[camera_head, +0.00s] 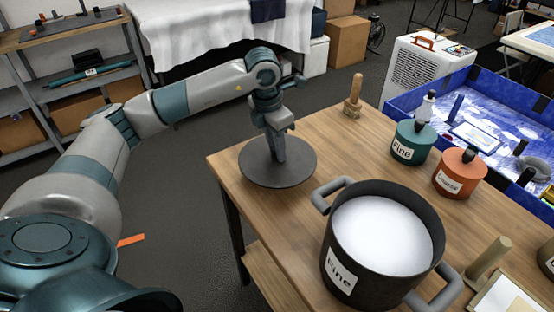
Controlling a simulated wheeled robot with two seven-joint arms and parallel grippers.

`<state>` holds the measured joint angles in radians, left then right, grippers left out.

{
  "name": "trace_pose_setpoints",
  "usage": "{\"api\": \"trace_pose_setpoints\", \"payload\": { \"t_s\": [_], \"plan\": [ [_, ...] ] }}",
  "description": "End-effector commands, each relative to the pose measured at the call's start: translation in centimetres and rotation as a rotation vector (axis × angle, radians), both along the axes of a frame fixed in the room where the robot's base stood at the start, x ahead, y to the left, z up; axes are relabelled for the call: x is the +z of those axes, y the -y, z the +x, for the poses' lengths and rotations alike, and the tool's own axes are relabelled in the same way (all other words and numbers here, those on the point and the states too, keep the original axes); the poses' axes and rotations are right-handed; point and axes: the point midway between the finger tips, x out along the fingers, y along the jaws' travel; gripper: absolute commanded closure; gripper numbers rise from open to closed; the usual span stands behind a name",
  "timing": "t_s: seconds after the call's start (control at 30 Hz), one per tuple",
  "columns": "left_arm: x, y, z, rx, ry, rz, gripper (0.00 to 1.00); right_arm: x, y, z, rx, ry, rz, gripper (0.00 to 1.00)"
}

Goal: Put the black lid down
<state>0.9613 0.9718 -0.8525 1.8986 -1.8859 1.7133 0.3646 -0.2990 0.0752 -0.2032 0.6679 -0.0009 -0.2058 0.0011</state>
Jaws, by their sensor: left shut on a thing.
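The black lid (258,168) is a round, dark grey disc near the left edge of the wooden table. My left gripper (280,150) is over the lid's middle and shut on it; the fingers hide the lid's handle. The lid lies level; I cannot tell whether it touches the tabletop or is slightly above it. A large black pot (340,250) labelled "Fine" stands uncovered to the right, with white contents and two grey handles. My right gripper is not in view.
On the table (320,150) stand a wooden-handled brush (353,97), a green container (412,148) labelled "Fine" and an orange container (458,178). A wooden post (488,262) is at the right. A blue-walled tray (405,100) with a bluish interior is behind. Wood between lid and brush is clear.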

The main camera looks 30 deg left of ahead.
Motion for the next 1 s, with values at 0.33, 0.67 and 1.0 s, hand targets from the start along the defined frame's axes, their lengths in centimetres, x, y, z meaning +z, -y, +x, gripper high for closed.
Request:
{"api": "trace_pose_setpoints", "payload": {
  "t_s": [0.33,0.67,1.0],
  "plan": [
    [-1.4,0.0,0.0,0.0,0.0,0.0,1.0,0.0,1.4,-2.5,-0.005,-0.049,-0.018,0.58],
    [-3.0,0.1,-0.1,0.0,-0.004,-0.001,1.0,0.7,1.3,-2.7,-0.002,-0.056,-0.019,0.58],
    [-5.1,0.0,0.0,-0.001,0.001,0.0,1.0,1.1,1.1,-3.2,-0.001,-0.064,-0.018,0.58]
  ]
}}
